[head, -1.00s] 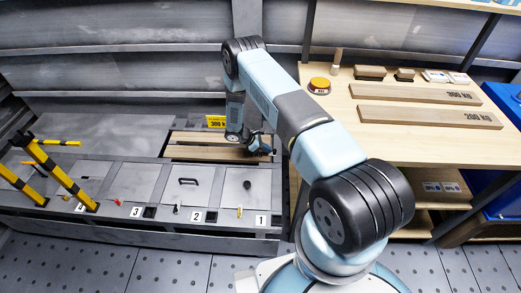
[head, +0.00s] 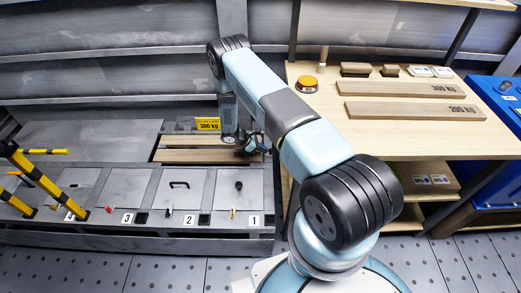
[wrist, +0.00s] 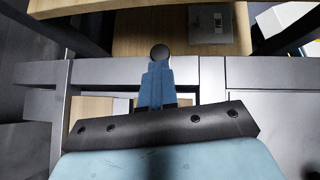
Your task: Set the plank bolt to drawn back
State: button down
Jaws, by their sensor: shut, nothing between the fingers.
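The planks (head: 185,156) lie in a recess of the grey deck, behind numbered hatches, with a yellow 300 KG sign (head: 208,124) behind them. My gripper (head: 257,146) is low at the right end of the planks. In the wrist view its blue fingers (wrist: 157,72) are shut and empty. A dark round knob (wrist: 160,52) shows just beyond the fingertips and may belong to the plank bolt. I cannot tell whether the fingers touch it. The rest of the bolt and its position cannot be made out; my gripper covers that area in the head view.
Yellow-black striped bars (head: 40,178) stand at the left. The perforated floor (head: 100,268) in front is clear.

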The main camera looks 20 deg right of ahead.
aim_at(254, 156)
jog(key=a, duration=0.2)
jog(key=w+a, duration=0.1)
jog(key=a, duration=0.1)
jog(key=shift+a+r, duration=0.15)
jog(key=shift+a, duration=0.05)
jog(key=s+v, duration=0.1)
jog(key=v, duration=0.8)
jog(key=shift+w+a, duration=0.15)
jog(key=shift+w, duration=0.25)
jog(key=shift+r, duration=0.1)
